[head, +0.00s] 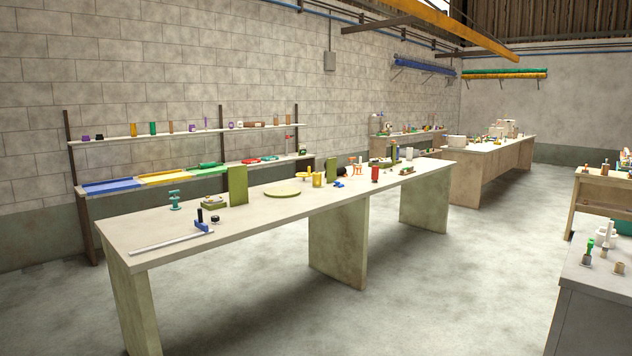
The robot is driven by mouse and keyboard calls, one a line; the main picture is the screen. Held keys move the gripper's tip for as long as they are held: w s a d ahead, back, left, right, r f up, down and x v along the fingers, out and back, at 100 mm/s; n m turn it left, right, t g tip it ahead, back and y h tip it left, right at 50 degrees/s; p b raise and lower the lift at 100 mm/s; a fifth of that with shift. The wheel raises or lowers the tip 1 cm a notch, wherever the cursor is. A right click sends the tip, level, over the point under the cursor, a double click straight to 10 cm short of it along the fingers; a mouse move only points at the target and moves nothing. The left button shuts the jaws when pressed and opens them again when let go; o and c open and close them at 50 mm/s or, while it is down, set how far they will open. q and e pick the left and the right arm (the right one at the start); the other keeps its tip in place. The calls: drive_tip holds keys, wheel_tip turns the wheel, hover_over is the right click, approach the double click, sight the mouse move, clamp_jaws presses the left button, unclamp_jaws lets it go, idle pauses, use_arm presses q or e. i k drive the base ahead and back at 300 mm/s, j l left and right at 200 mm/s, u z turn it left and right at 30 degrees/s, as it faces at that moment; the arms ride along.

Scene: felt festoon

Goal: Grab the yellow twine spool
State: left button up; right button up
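On the long pale table, two yellow things stand close together near the middle. One is a low yellow piece with a wide flat top (303,176); the other is an upright yellow cylinder (317,180) just right of it. Both are small here, and I cannot tell for sure which is the yellow twine spool. A yellow cylinder (133,130) also stands on the upper wall shelf. Neither of my grippers is in view.
The long table (150,232) crosses the middle, with a green upright block (238,186), a round disc (282,192), a blue clamp tool (201,224) and a red cylinder (375,174). A grey cabinet (590,290) stands at right. The floor between is clear.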

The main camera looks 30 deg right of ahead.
sight(316, 176)
drive_tip(key=i+l+z, duration=1.25)
drive_tip(key=i+z, duration=0.45)
drive_tip(key=i, duration=2.9)
drive_tip(key=i+u, duration=0.25)
drive_tip(key=i, duration=0.2)
drive_tip(key=i+l+u, duration=0.25)
drive_tip(key=i, duration=0.2)
drive_tip(key=i+l+u, duration=0.25)
drive_tip(key=i, duration=0.15)
drive_tip(key=i+l+u, duration=0.3)
drive_tip(key=u, duration=0.15)
drive_tip(key=i+l+u, duration=0.7)
drive_tip(key=l+u, duration=0.15)
drive_tip(key=l, duration=0.25)
